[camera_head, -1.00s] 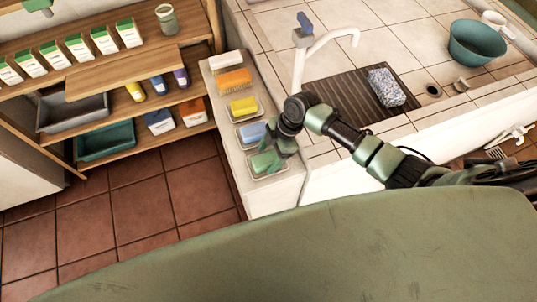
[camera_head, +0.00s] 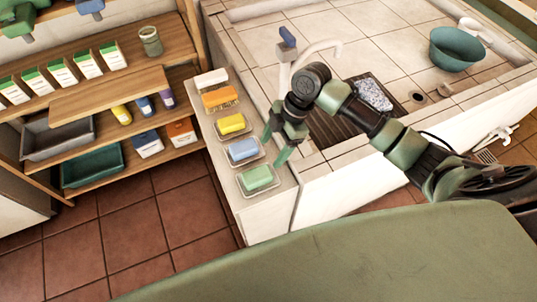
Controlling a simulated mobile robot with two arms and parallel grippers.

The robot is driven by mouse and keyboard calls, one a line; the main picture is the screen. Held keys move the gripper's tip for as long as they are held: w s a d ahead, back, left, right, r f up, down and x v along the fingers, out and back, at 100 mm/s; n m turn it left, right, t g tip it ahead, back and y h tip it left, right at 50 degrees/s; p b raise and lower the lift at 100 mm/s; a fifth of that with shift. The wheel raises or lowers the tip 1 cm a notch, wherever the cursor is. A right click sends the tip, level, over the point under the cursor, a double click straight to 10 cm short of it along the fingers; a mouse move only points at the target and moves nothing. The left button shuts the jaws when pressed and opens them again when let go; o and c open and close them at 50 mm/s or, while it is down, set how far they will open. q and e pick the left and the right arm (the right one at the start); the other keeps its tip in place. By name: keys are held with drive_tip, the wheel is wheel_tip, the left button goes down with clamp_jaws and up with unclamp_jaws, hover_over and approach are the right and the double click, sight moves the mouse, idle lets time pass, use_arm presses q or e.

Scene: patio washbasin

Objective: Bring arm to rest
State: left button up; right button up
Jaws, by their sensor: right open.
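My right gripper (camera_head: 275,146) is open and empty. Its two green fingers point down beside the row of soaps, to the right of the blue soap (camera_head: 243,149) and above the green soap (camera_head: 257,178). The green soap lies in a clear dish near the front end of the white ledge (camera_head: 222,153). My right arm (camera_head: 370,122) comes in from the right and reaches across the washbasin counter. My left gripper is not in view.
A tap (camera_head: 300,58), a sponge (camera_head: 373,94) on a dark drainer and a teal bowl (camera_head: 456,48) are on the tiled counter. Wooden shelves (camera_head: 120,95) stand left.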

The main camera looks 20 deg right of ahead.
idle(0.6)
drive_tip(key=s+a+f+m+t, duration=0.1)
drive_tip(key=s+a+f+m, duration=0.15)
drive_tip(key=s, duration=0.25)
drive_tip(key=s+a+f+m+t, duration=0.1)
drive_tip(key=s+a+m, duration=0.2)
drive_tip(key=s+m, duration=0.15)
drive_tip(key=s+d+r+m+t+h, duration=0.2)
drive_tip(key=s+d+r+m+h, duration=0.15)
drive_tip(key=s+d+m, duration=0.55)
wheel_tip(320, 180, down, 27)
drive_tip(key=s+a+g+b, duration=0.1)
drive_tip(key=a+b, duration=0.1)
drive_tip(key=s+d+f+g+h+b, duration=0.1)
drive_tip(key=s+d+f, duration=0.2)
drive_tip(key=s+f, duration=1.4)
wheel_tip(320, 180, down, 3)
drive_tip(key=shift+d+r+g+b, duration=0.1)
drive_tip(key=shift+d+g+b, duration=0.05)
drive_tip(key=shift+g+b, duration=0.2)
